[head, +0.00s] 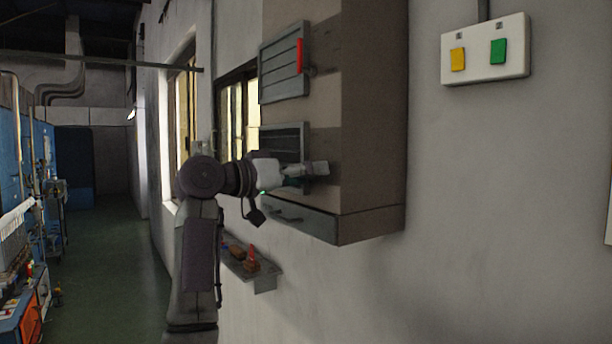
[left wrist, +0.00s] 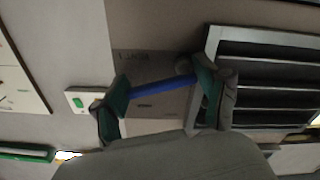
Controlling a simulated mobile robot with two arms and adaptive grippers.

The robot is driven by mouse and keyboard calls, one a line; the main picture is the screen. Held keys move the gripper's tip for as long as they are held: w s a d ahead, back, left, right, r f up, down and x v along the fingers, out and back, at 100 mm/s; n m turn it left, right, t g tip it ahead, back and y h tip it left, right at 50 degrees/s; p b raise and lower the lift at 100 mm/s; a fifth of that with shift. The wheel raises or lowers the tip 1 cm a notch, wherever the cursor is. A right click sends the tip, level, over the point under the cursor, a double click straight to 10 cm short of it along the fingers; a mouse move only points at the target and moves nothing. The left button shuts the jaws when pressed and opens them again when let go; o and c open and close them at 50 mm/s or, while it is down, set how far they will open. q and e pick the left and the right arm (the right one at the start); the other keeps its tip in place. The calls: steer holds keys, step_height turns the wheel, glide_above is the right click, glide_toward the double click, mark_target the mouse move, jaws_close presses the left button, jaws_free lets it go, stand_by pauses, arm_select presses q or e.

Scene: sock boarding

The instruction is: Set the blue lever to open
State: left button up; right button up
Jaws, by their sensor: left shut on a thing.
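The blue lever (left wrist: 163,84) shows in the left wrist view as a blue bar spanning between my two green-padded fingers, in front of a grey plate (left wrist: 152,105) with small markings too blurred to read. My left gripper (left wrist: 160,78) is shut on the lever. In the head view my left gripper (head: 318,168) is at the lower part of the brown cabinet (head: 374,120), beside a louvred vent, and it hides the lever there. My right gripper is not in view.
A louvred panel with a red handle (head: 300,56) is higher on the cabinet. A lower louvred vent (head: 284,141) is by my gripper. A drawer (head: 300,217) is below. A switch box (head: 485,50) with yellow and green switches hangs right. A small shelf (head: 265,283) is underneath.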

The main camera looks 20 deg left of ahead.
arm_select(q)
steer(key=shift+r, duration=0.1)
steer(key=o, duration=1.1)
steer(key=shift+d, duration=0.15)
steer(key=shift+o, duration=0.2)
steer(key=v, duration=1.2)
steer(key=shift+w, duration=0.1)
